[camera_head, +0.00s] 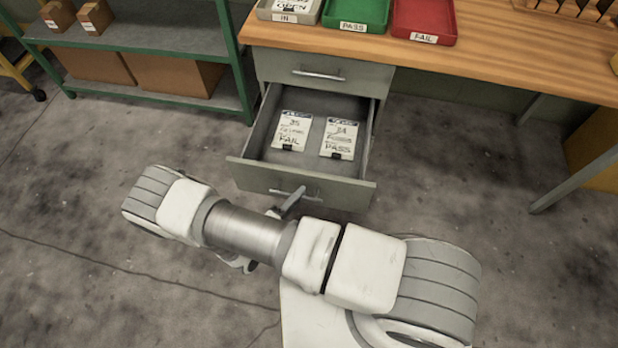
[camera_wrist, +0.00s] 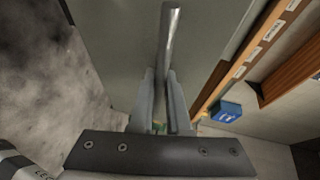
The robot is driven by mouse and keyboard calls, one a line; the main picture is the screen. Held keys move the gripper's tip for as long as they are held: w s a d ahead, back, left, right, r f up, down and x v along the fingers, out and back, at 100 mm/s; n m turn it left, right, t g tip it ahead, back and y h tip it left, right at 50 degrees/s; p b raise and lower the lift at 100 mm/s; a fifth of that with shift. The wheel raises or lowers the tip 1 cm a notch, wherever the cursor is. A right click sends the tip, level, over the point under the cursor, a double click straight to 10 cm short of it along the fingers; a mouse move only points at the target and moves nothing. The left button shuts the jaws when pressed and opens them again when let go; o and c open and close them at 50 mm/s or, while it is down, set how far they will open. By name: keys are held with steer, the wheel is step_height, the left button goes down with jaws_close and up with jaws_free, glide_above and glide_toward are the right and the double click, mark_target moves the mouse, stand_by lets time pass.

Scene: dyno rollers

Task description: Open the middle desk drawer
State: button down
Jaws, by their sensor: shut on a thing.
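The middle desk drawer (camera_head: 249,172) is grey and stands pulled out from the desk, below a closed top drawer (camera_head: 325,70). Two labelled cards lie inside it, one marked FAIL (camera_head: 291,131) and one marked PASS (camera_head: 339,138). My gripper (camera_head: 290,202) is at the drawer's front, shut on its bar handle (camera_head: 312,198). In the wrist view the handle (camera_wrist: 170,40) runs between the two fingers (camera_wrist: 163,105). My arm hides part of the floor in front of the drawer and most of the gripper.
A wooden desktop (camera_head: 480,50) carries a grey tray (camera_head: 289,10), a green PASS tray (camera_head: 355,14) and a red FAIL tray (camera_head: 424,20). Green shelving (camera_head: 150,40) with cardboard boxes stands at left. The floor around the drawer is clear.

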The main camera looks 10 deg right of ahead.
steer(key=s+a, duration=0.2)
steer(key=s, duration=0.5)
steer(key=shift+a, duration=0.25)
steer(key=shift+s, duration=0.1)
steer(key=c, duration=0.9)
jaws_free()
steer(key=p+v, duration=0.1)
steer(key=v, duration=1.6)
steer(key=shift+s+a, duration=0.15)
steer(key=shift+s, duration=0.05)
steer(key=shift+r, duration=0.1)
